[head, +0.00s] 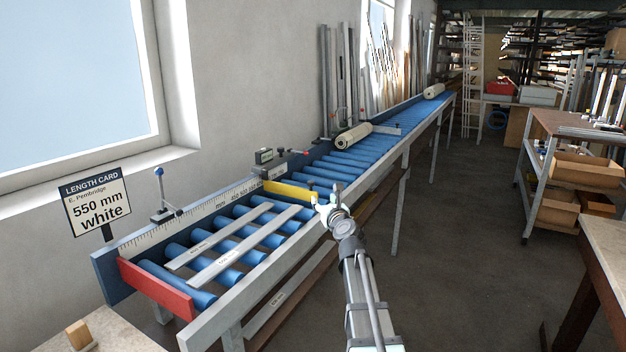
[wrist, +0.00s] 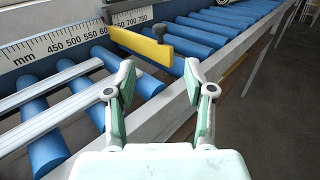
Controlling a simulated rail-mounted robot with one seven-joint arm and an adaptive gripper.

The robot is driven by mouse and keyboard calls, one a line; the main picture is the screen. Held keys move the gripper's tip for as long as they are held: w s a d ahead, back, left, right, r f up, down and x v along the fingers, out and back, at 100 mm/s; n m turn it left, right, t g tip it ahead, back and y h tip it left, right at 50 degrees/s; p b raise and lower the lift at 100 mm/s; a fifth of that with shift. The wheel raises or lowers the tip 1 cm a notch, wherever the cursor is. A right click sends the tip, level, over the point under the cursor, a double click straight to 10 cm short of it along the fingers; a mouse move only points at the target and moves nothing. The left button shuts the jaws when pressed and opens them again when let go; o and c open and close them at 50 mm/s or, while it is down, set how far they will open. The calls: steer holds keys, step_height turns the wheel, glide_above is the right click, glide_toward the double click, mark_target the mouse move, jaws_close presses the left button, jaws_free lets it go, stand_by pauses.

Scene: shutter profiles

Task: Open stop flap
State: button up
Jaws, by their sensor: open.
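The stop flap is a yellow bar (head: 288,190) reaching from the back fence out across the blue rollers. It also shows in the wrist view as a yellow plate (wrist: 138,46) with a dark knob (wrist: 158,31) near its free end. My gripper (head: 322,206) is at the front side of the roller table, close to the flap's free end. In the wrist view my gripper (wrist: 160,78) has its two green-padded fingers spread, with nothing between them. The flap lies ahead of the left finger, apart from it. In the head view my gripper partly covers the flap's free end.
Two pale profiles (head: 240,245) lie on the near rollers beside the millimetre scale. A red end plate (head: 156,290) closes the near end. A rolled bundle (head: 353,136) lies farther along. The metal front rail (wrist: 150,112) runs below my fingers.

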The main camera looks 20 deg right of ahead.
mark_target(312, 183)
steer(key=w, duration=0.5)
steer(key=w+d, duration=0.1)
steer(key=w, duration=0.5)
steer(key=w+d+p, duration=0.1)
steer(key=w, duration=0.4)
steer(key=shift+w+d+f, duration=0.1)
steer(key=shift+w+d, duration=0.05)
steer(key=shift+w, duration=0.2)
jaws_close()
